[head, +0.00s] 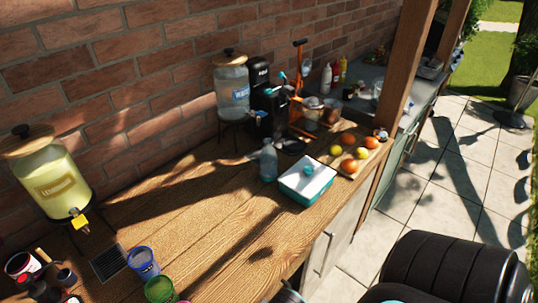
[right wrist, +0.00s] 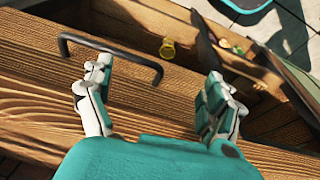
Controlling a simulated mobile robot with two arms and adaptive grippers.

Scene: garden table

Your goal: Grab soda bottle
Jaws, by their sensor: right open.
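A clear, bluish bottle (head: 268,161) stands upright on the wooden table (head: 190,222) in the head view, just left of a white and teal tray (head: 293,193). It is the thing that looks most like the soda bottle; no label can be read. My right gripper (right wrist: 158,85) is open in the right wrist view, with nothing between its fingers. It is over a wooden front with a dark bar handle (right wrist: 110,48), and the bottle is not in that view. My left gripper is not in view.
A drink dispenser (head: 231,88) and a black machine (head: 259,72) stand behind the bottle; fruit (head: 348,166) lies to its right. A yellow drink dispenser (head: 50,182) and cups (head: 143,262) are at left. The table's middle is clear. An open wooden compartment holds a small yellow object (right wrist: 167,48).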

